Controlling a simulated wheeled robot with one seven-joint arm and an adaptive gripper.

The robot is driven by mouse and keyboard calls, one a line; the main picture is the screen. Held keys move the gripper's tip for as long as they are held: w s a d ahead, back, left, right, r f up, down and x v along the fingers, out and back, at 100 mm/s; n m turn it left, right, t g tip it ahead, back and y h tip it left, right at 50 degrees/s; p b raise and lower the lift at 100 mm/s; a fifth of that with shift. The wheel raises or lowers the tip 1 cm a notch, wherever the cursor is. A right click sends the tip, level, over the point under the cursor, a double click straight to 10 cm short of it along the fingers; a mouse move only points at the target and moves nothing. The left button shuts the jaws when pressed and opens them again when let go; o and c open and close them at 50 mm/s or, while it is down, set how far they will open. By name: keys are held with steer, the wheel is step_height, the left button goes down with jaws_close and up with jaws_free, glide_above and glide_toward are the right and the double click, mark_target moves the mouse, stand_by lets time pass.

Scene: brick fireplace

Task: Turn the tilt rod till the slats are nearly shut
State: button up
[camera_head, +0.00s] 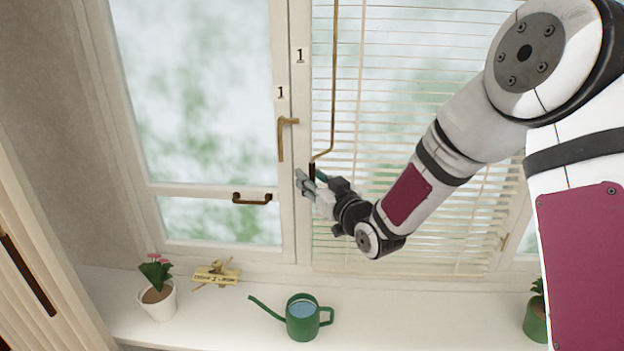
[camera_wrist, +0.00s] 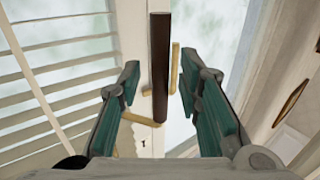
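The white blind's slats (camera_head: 400,75) are open, with the outdoors showing between them. They also show at the left of the wrist view (camera_wrist: 60,75). The brass tilt rod (camera_head: 335,80) hangs at the blind's left edge and bends at its lower end into a crank (camera_wrist: 140,119) with a dark grip (camera_head: 312,171). In the wrist view the dark grip (camera_wrist: 159,65) stands between my gripper's teal fingers. My gripper (camera_head: 309,180) is open at the grip, with visible gaps on both sides in the wrist view (camera_wrist: 160,80). I cannot tell its exact depth relative to the grip.
A brass window handle (camera_head: 282,138) is just left of the rod, and a lower handle (camera_head: 252,199) is on the left window. The sill (camera_head: 400,300) below holds a pink-flowered pot (camera_head: 158,302), a small yellow model (camera_head: 216,273), a green watering can (camera_head: 302,320) and a green pot (camera_head: 537,318).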

steer(key=shift+w, duration=0.1)
jaws_close()
steer(key=shift+d, duration=0.1)
stand_by(0.3)
steer(key=d+n+g+y+b, duration=0.7)
steer(key=n+g, duration=0.5)
steer(key=g, duration=0.4)
steer(key=shift+s+d+y+b, duration=0.15)
steer(key=shift+s+y+b, duration=0.4)
steer(key=shift+b, duration=0.8)
steer(key=shift+w+r, duration=0.1)
jaws_free()
